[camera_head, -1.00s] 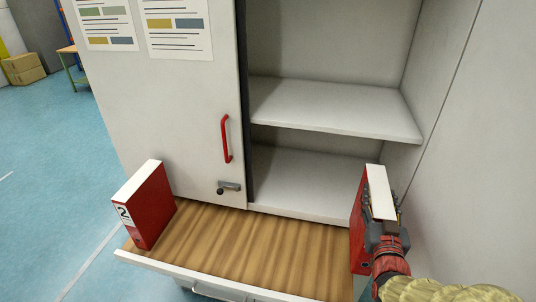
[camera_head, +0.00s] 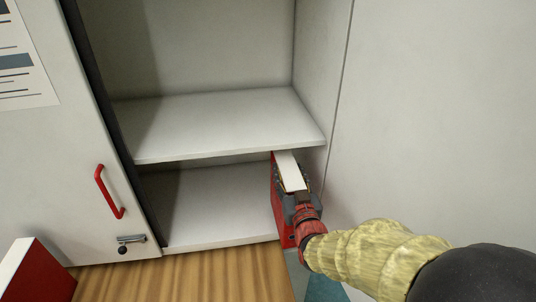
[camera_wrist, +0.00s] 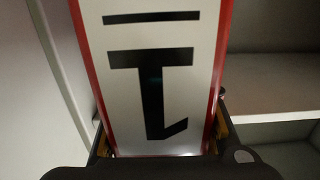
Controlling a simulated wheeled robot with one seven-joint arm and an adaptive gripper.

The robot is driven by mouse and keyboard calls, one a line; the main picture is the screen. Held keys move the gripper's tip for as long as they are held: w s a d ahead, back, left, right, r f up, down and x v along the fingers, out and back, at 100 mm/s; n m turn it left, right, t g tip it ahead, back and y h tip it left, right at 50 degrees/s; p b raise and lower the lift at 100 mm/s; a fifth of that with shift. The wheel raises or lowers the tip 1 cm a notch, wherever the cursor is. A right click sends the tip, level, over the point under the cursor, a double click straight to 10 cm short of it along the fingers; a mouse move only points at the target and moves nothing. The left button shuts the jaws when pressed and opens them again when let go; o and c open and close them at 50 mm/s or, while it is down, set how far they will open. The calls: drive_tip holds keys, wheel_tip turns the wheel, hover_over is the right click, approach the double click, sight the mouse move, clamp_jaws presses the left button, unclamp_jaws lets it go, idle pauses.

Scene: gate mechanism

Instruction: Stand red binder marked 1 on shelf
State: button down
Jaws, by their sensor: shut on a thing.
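The red binder marked 1 (camera_head: 278,205) is upright in my gripper (camera_head: 292,182) at the right front of the cabinet's lower opening, its top close to the front edge of the upper shelf (camera_head: 225,118). In the wrist view its white label (camera_wrist: 160,80) with the black 1 fills the middle, with my fingers on both sides. My gripper is shut on the binder. The lower shelf (camera_head: 215,205) is bare in the part I see. My arm hides the binder's lower right side, so I cannot tell whether it touches the shelf.
Another red binder (camera_head: 35,275) stands at the lower left on the wooden pull-out surface (camera_head: 190,280). The cabinet door (camera_head: 50,150) with a red handle (camera_head: 108,192) covers the left side. The cabinet's right wall (camera_head: 318,75) is close beside my gripper. The upper shelf overhangs the lower opening.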

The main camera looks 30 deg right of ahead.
drive_tip(key=f+p+x, duration=0.2)
drive_tip(key=f+x, duration=0.1)
drive_tip(key=x, duration=1.2)
drive_tip(key=shift+f, duration=0.15)
drive_tip(key=shift+w+d+f, duration=0.1)
drive_tip(key=shift+w+f, duration=0.05)
drive_tip(key=shift+f, duration=0.05)
drive_tip(key=c, duration=1.1)
unclamp_jaws()
drive_tip(key=shift+o, duration=0.6)
drive_tip(key=shift+f, duration=0.1)
drive_tip(key=b+v, duration=0.1)
drive_tip(key=v, duration=1.1)
